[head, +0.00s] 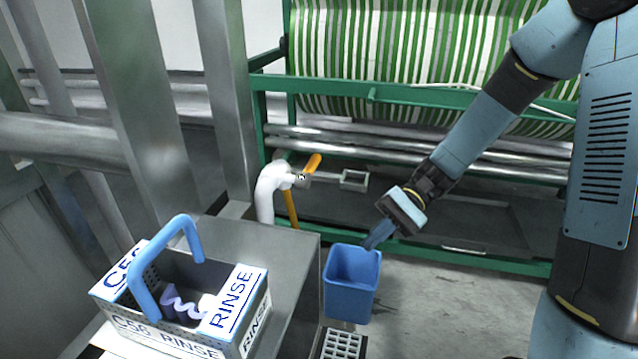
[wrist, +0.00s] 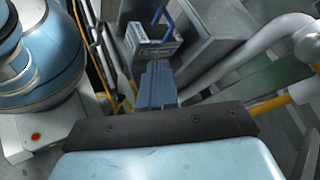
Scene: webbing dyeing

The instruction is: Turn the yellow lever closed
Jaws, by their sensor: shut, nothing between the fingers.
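The yellow lever (head: 313,163) points up and to the right from the valve at the end of a white pipe (head: 271,187), in front of the green-framed machine. My gripper (head: 371,243) is shut and empty. It points down and left, to the right of and below the lever, clearly apart from it, just above the blue bin's rear rim in the picture. In the wrist view my shut blue fingers (wrist: 157,84) show at the centre. The white pipe (wrist: 262,38) is at the upper right there, with yellow parts near it; I cannot tell which is the lever.
A blue bin (head: 351,289) stands below my gripper. A basket marked RINSE (head: 240,300) with a blue handle sits on a grey cabinet (head: 295,255) at lower left. Metal posts (head: 150,95) stand left of the pipe. Rollers and green-striped webbing (head: 400,50) are behind.

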